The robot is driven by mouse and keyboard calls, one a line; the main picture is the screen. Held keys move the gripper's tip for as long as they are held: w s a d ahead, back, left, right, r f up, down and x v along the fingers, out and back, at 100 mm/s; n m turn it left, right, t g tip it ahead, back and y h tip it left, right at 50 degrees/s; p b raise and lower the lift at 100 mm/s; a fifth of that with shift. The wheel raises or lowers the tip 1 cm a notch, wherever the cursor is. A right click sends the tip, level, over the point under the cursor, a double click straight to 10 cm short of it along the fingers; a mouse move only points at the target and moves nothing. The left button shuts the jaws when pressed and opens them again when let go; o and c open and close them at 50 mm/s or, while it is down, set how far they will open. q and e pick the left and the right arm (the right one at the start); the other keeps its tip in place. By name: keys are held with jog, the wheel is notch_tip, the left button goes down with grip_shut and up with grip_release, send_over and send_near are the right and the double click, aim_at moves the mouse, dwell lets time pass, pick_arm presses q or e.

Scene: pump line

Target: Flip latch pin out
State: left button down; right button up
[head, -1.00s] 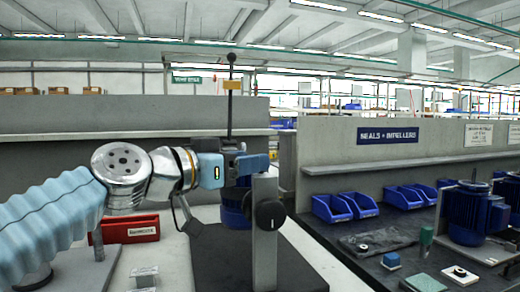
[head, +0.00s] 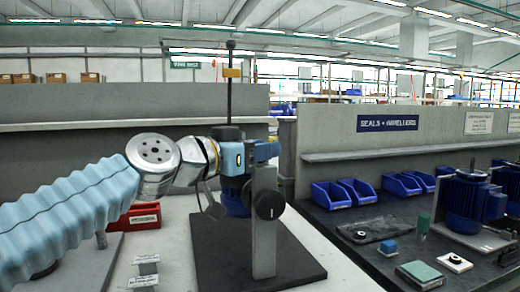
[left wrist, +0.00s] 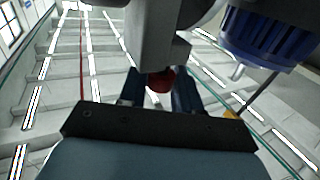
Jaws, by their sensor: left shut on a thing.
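My left gripper (head: 264,152) is at the top of a grey upright post (head: 264,235) with a round black knob (head: 269,205). In the left wrist view its two dark fingers (left wrist: 160,92) stand on either side of a small red knob (left wrist: 160,80), which I take to be the latch pin's end. The gripper is shut on it. In the head view the pin is hidden behind the gripper and post. A blue motor (head: 235,197) sits behind the post and also shows in the left wrist view (left wrist: 270,38). My right gripper is not in view.
The post stands on a black base plate (head: 230,272). A tall black rod with a yellow block (head: 231,73) rises behind the gripper. A red bin (head: 143,215) stands at left. Blue bins (head: 331,195) and another motor (head: 466,198) are on the right-hand bench.

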pick_arm(q)
jog(key=shift+r+p, duration=0.75)
jog(key=shift+r, duration=0.35)
jog(key=c, duration=0.9)
grip_release()
jog(key=shift+s+a+f+b, duration=0.15)
jog(key=shift+s+a+b, duration=0.05)
jog(key=shift+a+b, duration=0.15)
jog(key=b+v, duration=0.4)
jog(key=v, duration=0.9)
jog(key=shift+s, duration=0.1)
